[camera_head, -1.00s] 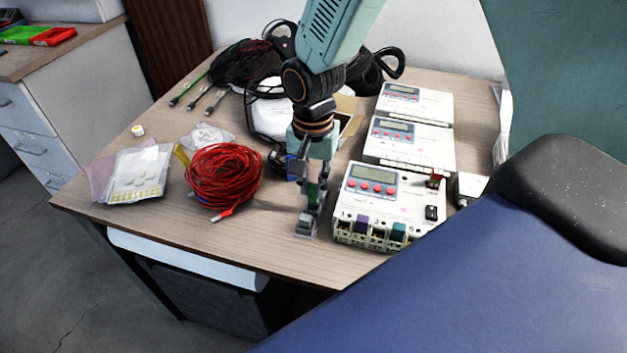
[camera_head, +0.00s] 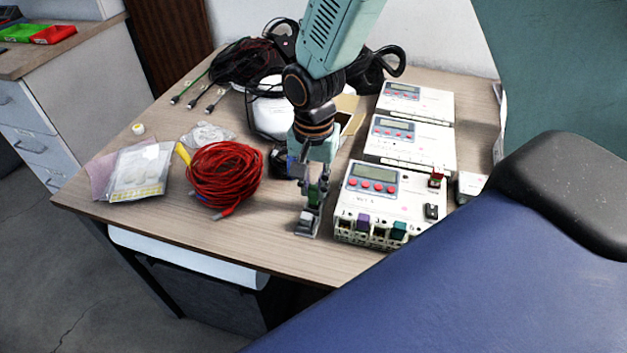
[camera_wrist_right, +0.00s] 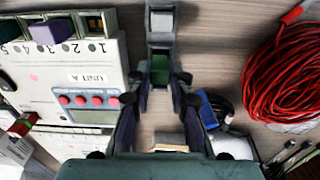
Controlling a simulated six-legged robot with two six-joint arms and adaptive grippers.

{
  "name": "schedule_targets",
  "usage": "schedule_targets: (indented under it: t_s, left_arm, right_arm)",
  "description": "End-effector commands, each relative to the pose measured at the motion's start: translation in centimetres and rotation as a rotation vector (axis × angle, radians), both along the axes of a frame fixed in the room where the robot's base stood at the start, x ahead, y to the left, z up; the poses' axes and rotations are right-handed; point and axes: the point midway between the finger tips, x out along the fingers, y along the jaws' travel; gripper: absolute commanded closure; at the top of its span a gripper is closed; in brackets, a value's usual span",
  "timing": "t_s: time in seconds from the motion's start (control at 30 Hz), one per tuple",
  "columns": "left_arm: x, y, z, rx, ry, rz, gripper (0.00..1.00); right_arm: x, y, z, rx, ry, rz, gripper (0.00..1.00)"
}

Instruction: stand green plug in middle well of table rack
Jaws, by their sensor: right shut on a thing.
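My right gripper (camera_head: 314,192) points down at the table's front, left of the nearest white unit. It is shut on the green plug (camera_head: 316,188). In the wrist view the green plug (camera_wrist_right: 160,72) shows between the fingertips. The narrow grey table rack (camera_head: 305,232) lies under and in front of the fingertips, with a light grey block (camera_wrist_right: 162,21) at its near end. The fingers cover part of the rack, so I cannot tell whether the plug's lower end is inside the middle well. My left gripper is not in view.
The nearest white unit (camera_head: 395,195) stands close to the right, with a purple plug (camera_head: 362,221) and a teal plug (camera_head: 398,230) in its front. A red cable coil (camera_head: 224,175) lies to the left. Wood between coil and rack is bare.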

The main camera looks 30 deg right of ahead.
Motion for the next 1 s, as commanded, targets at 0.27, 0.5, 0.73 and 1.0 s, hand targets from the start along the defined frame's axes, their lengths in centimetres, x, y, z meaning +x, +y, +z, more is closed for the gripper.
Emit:
schedule_targets:
  t_s: [0.27, 0.5, 0.73, 1.0]
  left_arm:
    - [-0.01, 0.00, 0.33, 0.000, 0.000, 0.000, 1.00]
    - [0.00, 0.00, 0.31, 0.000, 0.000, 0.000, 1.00]
    - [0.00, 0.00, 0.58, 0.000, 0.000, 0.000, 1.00]
    - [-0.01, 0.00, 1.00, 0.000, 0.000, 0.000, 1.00]
  right_arm:
    - [-0.15, 0.11, -0.20, 0.000, -0.001, 0.001, 1.00]
    - [-0.16, 0.11, -0.22, -0.001, -0.001, 0.000, 1.00]
    - [-0.13, 0.10, -0.20, 0.000, 0.000, 0.000, 1.00]
    - [-0.04, 0.08, -0.30, 0.000, 0.000, 0.000, 1.00]
